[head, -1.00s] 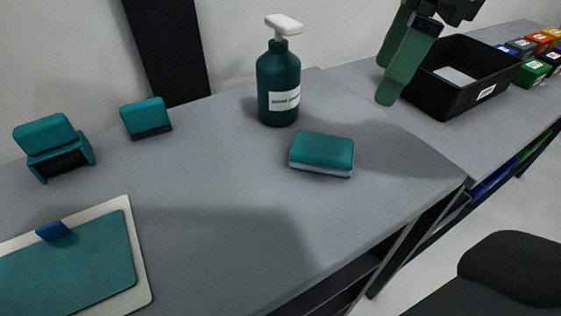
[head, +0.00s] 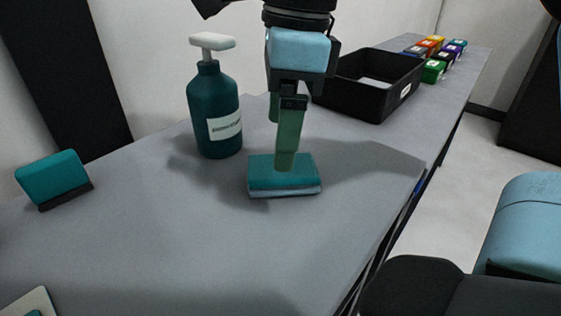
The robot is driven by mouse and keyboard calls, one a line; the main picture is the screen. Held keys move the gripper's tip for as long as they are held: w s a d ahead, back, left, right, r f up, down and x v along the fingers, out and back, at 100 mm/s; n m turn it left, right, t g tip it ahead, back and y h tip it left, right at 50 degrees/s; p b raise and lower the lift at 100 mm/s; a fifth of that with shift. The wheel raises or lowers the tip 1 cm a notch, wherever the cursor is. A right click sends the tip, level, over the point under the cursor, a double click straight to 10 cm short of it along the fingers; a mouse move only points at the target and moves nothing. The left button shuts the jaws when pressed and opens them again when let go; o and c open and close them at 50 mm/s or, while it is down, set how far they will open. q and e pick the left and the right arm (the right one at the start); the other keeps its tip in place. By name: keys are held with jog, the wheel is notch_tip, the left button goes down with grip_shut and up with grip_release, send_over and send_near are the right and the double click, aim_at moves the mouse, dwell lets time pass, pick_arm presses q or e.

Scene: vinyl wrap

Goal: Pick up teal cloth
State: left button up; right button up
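My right gripper (head: 281,146) points down from above, over the cloth. Its two green fingers look apart, one nearer the camera and one farther back. The near fingertip overlaps the cloth's top face in the picture; I cannot tell whether it touches. Nothing shows held between the fingers. My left gripper is not in view.
A dark teal pump bottle (head: 216,112) stands close left of the cloth. A teal squeegee-like block (head: 55,181) is at the far left. A black bin (head: 345,96) and several coloured boxes stand at the back right.

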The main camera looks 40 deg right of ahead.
notch_tip(320, 180, down, 5)
jog(key=shift+s+d+r+b, duration=0.15)
jog(key=shift+r+b, duration=0.05)
jog(key=shift+b, duration=0.4)
jog(key=shift+f, duration=0.3)
jog(key=c, duration=1.2)
jog(key=shift+o, duration=0.2)
jog(key=shift+r, duration=0.1)
